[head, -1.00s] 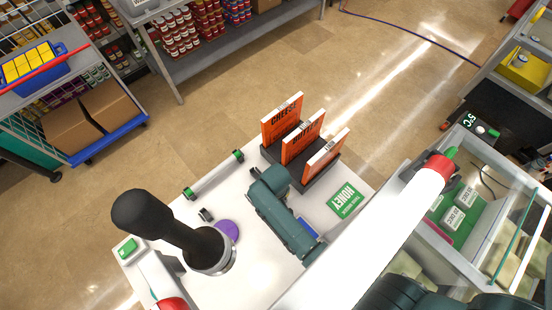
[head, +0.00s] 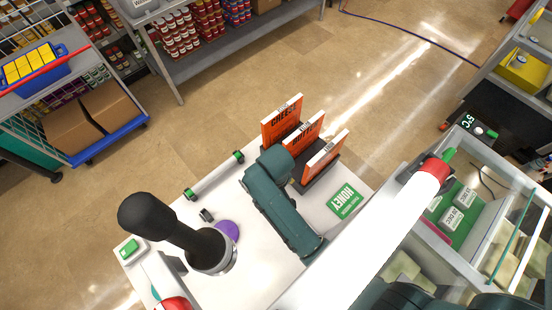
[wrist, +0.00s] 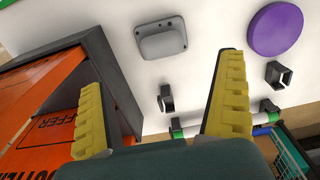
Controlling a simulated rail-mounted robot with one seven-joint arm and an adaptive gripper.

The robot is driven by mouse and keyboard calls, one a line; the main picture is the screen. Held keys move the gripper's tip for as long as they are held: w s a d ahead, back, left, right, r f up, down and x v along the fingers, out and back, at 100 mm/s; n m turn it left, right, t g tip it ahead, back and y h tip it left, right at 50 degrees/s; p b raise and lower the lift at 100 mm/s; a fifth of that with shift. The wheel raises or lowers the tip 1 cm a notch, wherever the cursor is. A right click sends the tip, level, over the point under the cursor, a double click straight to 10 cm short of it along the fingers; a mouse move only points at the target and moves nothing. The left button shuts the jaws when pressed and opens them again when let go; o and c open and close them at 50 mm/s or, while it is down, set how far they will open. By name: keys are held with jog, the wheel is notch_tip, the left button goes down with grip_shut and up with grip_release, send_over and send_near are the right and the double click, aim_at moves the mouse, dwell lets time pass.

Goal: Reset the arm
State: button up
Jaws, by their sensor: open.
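My gripper (wrist: 163,100) is open and empty in the wrist view, its two yellow ridged fingers spread over the white worktop. An orange box (wrist: 35,100) in a dark holder lies close to the left finger. A grey rounded unit (wrist: 160,38) and a purple disc (wrist: 275,30) lie beyond the fingers. In the head view my dark teal arm link (head: 283,212) crosses the worktop (head: 262,272); my fingers cannot be made out there. The black pump-like cylinder (head: 165,228) stands tilted in the picture, beside the purple disc (head: 228,230).
Orange boxes (head: 282,122) stand in a dark rack at the worktop's far edge. A green honey label (head: 345,201) lies right of my arm. A green-ended bar (head: 214,174) runs along the left edge. A glass-sided case (head: 525,215) is at the right.

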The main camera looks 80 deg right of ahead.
jog(key=shift+r, duration=0.55)
notch_tip(320, 180, down, 13)
jog(key=shift+r+b, duration=0.15)
jog(key=shift+b, duration=0.4)
notch_tip(320, 180, up, 3)
jog(key=shift+r+p, duration=0.1)
jog(key=shift+p, duration=0.2)
jog(key=shift+r, duration=0.55)
